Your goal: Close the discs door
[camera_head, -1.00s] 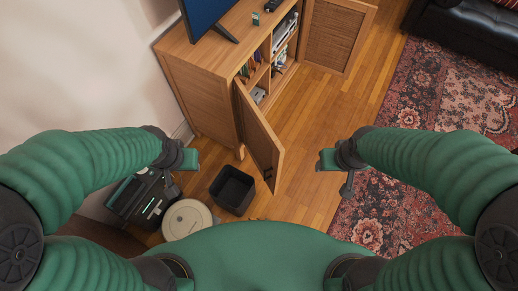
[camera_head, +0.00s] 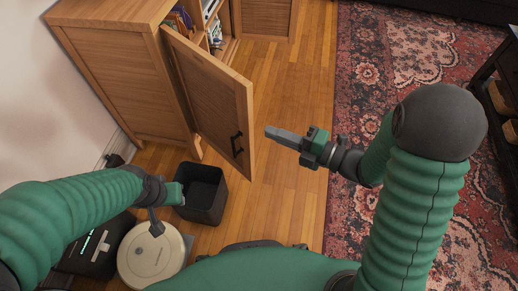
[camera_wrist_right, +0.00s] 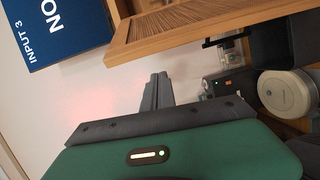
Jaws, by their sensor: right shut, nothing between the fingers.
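The near cabinet door (camera_head: 208,92) is a wooden panel with a dark handle (camera_head: 237,143) near its free edge. It stands swung out from the wooden cabinet (camera_head: 120,75), with discs or books on the shelves behind it. My right gripper (camera_head: 270,131) is shut and empty, to the right of the door and apart from it. In the right wrist view its fingers (camera_wrist_right: 156,92) are together, below the door panel (camera_wrist_right: 190,28).
A black bin (camera_head: 203,193) stands on the floor below the door. A round robot vacuum (camera_head: 150,254) and a dark box (camera_head: 95,246) lie at lower left. A second cabinet door (camera_head: 268,18) stands open at the back. Wooden floor (camera_head: 292,95) is clear right of the door.

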